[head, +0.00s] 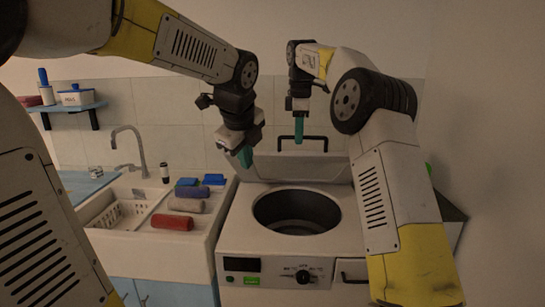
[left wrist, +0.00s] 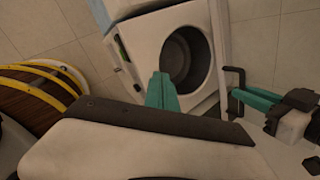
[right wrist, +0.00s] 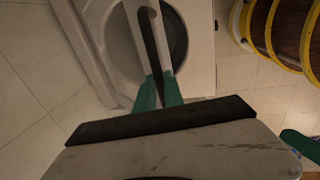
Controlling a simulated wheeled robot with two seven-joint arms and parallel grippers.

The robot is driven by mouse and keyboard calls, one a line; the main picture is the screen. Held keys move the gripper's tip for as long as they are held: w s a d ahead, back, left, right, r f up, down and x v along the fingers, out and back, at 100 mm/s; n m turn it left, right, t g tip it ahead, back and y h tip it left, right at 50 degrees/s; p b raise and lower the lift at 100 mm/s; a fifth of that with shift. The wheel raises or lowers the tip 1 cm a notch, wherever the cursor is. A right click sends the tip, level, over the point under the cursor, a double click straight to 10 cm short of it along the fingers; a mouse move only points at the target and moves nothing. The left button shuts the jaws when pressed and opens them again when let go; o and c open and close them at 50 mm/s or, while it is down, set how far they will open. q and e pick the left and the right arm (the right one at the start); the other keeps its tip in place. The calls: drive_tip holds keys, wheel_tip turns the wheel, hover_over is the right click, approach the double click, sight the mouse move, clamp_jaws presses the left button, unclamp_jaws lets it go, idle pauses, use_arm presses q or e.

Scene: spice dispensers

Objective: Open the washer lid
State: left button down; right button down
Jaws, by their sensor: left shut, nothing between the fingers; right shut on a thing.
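The white washer (head: 310,262) stands in the middle of the head view with its round dark drum opening (head: 297,212) showing. Its lid (head: 300,169) is raised and stands upright at the back, with a black bar handle (head: 313,137) on its upper edge. My right gripper (head: 299,133) is shut on the left part of this handle. In the right wrist view the green fingers (right wrist: 158,92) close around the black handle (right wrist: 152,45). My left gripper (head: 245,157) is shut and empty, to the left of the lid and above the washer's left rear corner.
Left of the washer is a white sink (head: 150,235) with a faucet (head: 133,142), a white basket (head: 122,212) and rolled cloths, one red (head: 172,222). A blue shelf (head: 68,107) hangs on the wall. The space over the drum opening is clear.

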drive_tip(key=shift+w+d+f, duration=0.15)
drive_tip(key=shift+f, duration=0.15)
use_arm(q)
drive_tip(key=w+d+f+m, duration=0.2)
drive_tip(key=w+m, duration=0.3)
drive_tip(key=w, duration=0.3)
drive_tip(key=w+d+f+m, duration=0.3)
drive_tip(key=w+m, duration=0.3)
drive_tip(key=w, duration=0.3)
drive_tip(key=shift+w+f+m, duration=0.25)
drive_tip(key=shift+f+m, duration=0.05)
drive_tip(key=shift+d, duration=0.1)
